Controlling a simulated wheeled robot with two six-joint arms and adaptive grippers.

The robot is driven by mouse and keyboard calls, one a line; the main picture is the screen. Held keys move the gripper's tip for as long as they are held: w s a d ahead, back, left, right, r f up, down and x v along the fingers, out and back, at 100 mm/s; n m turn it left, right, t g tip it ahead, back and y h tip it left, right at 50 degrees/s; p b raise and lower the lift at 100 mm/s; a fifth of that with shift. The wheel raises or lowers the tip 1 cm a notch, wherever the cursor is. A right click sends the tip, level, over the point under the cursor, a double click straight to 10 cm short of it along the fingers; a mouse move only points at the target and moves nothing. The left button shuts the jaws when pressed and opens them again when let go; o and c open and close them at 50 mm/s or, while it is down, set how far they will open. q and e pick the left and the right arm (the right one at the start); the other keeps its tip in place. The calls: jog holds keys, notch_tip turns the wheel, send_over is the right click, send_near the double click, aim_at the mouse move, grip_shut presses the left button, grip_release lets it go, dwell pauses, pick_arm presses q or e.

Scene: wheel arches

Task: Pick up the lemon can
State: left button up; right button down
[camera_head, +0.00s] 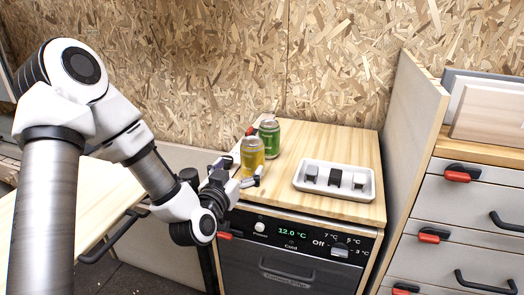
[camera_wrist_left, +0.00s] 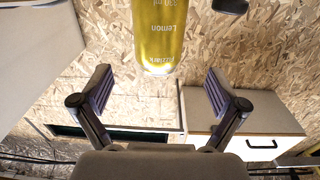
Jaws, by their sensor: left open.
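The lemon can (camera_head: 252,156) is yellow and stands upright near the left edge of the wooden top of the cooler unit. In the left wrist view the lemon can (camera_wrist_left: 161,38) appears upside down at the top, with the word Lemon readable. My left gripper (camera_head: 241,172) is just in front of the can, its fingers spread towards it. In the wrist view the left gripper (camera_wrist_left: 159,90) is open and empty, with the can lying beyond and centred between the fingertips. My right gripper is not in view.
A green can (camera_head: 269,138) stands just behind the lemon can. A white tray (camera_head: 318,191) with dark and grey blocks lies to the right. A wooden side panel (camera_head: 408,125) rises at the right edge. The back right of the wooden top (camera_head: 340,143) is clear.

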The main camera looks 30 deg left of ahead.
aim_at(248, 159)
pick_arm(q)
jog(key=b+x, duration=0.1)
jog(key=x, duration=0.6)
jog(key=shift+w+d+f+b, duration=0.15)
jog(key=shift+f+b, duration=0.05)
jog(key=shift+b, duration=0.2)
jog(key=shift+w+r, duration=0.15)
jog(key=shift+w, duration=0.25)
jog(key=c, duration=1.5)
jog(key=shift+c, duration=0.4)
